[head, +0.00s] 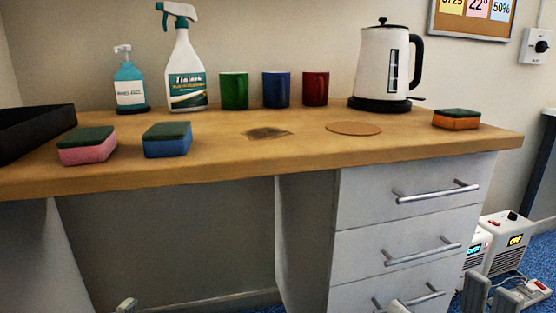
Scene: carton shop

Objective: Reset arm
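Small pale parts show at the bottom edge, one left of the middle and one in front of the lowest drawer. They may be parts of my arms, but too little shows to tell. Nothing is seen held.
The wooden desk (215,160) bears a black tray (30,132), pink sponge (87,148), blue sponge (167,143), orange sponge (456,121), soap bottle (130,85), spray bottle (186,70), several mugs (276,90) and a kettle (384,62). Drawers (400,200) stand below; boxy devices (505,240) stand right.

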